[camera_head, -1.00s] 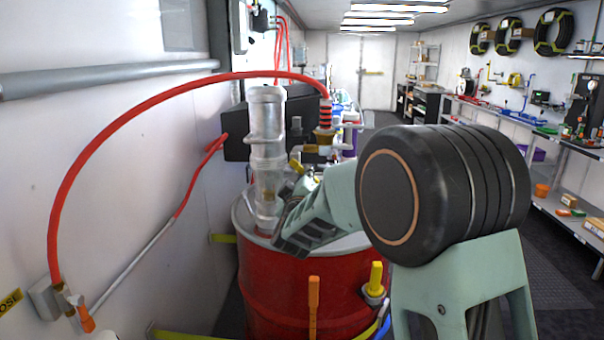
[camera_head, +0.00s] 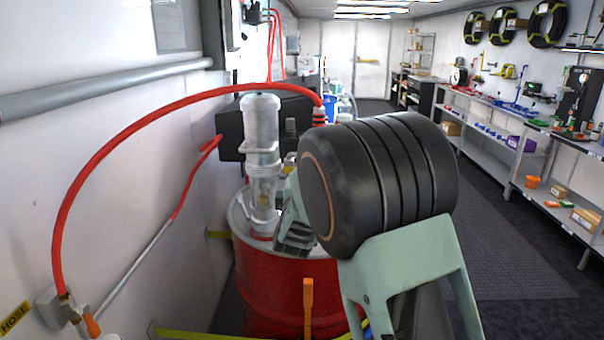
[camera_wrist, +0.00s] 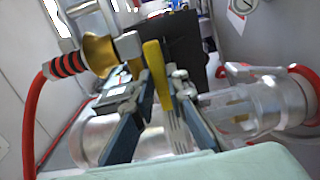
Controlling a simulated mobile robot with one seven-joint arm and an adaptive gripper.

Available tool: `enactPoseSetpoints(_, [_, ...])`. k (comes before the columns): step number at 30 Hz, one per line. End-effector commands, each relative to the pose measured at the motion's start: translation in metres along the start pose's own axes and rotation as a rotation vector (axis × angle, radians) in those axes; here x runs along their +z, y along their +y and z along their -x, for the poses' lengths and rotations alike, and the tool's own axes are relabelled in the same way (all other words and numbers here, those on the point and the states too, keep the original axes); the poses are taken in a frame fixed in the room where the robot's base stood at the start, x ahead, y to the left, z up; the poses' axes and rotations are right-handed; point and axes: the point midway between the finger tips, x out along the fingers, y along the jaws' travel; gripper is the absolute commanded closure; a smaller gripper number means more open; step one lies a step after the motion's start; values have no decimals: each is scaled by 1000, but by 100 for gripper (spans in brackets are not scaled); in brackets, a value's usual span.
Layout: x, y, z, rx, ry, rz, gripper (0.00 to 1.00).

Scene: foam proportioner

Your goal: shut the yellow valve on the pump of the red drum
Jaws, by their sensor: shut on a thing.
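The red drum (camera_head: 265,285) stands at the lower middle of the head view, with the clear and grey pump (camera_head: 261,150) upright on its lid. My gripper (camera_head: 293,238) is just right of the pump, partly hidden by my arm. In the wrist view, the valve's yellow handle (camera_wrist: 157,72) stands between the two fingers of my gripper (camera_wrist: 158,98), which are shut on it. The pump body (camera_wrist: 265,105) lies to the right in that view. In the head view, the valve is mostly hidden behind my arm.
A red hose (camera_head: 150,118) arches from the wall to the pump; its ribbed end (camera_wrist: 68,66) is close to my gripper. An orange handle (camera_head: 308,300) stands in front of the drum. A grey wall pipe (camera_head: 110,88) runs at left. The floor (camera_head: 510,250) at right is clear.

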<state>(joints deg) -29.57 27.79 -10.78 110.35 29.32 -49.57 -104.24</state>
Motion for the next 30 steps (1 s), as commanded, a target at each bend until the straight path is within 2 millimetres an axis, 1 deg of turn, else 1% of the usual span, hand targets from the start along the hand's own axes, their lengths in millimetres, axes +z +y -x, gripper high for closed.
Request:
enactPoseSetpoints(1, [-2, 5, 0, 7, 3, 7, 100])
enactPoseSetpoints(16, [-1, 5, -1, 8, 2, 23, 100])
enactPoseSetpoints(17, [-1, 5, -1, 8, 2, 23, 84])
enactPoseSetpoints(21, [-1, 4, 0, 6, 2, 22, 69])
enactPoseSetpoints(30, [0, 2, 1, 2, 1, 22, 69])
